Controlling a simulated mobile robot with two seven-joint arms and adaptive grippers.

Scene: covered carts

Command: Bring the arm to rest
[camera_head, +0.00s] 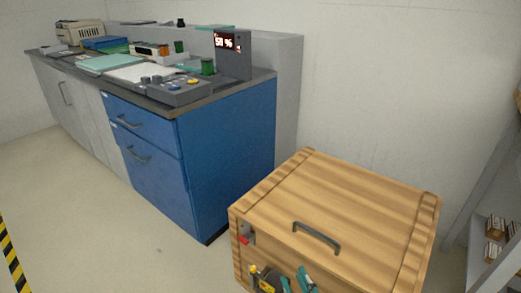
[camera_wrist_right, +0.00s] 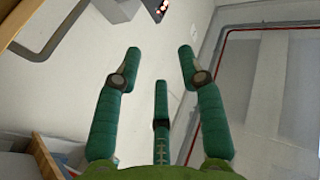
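My right gripper (camera_head: 290,281) shows at the bottom edge of the head view, with green fingers in front of the wooden crate (camera_head: 345,210). Most of it is cut off by the frame. In the right wrist view its green fingers (camera_wrist_right: 160,62) are spread apart with nothing between them, so it is open and empty. The crate has a closed lid with a dark grey handle (camera_head: 317,237) on top. Whether the gripper touches the crate's front I cannot tell. My left gripper is in neither view.
A blue drawer cabinet (camera_head: 228,155) stands at left under a grey worktop holding a control box (camera_head: 180,91), a red-lit display (camera_head: 232,55) and papers. A grey shelf (camera_head: 485,215) with small boxes stands at right. Open floor (camera_head: 120,235) lies at lower left.

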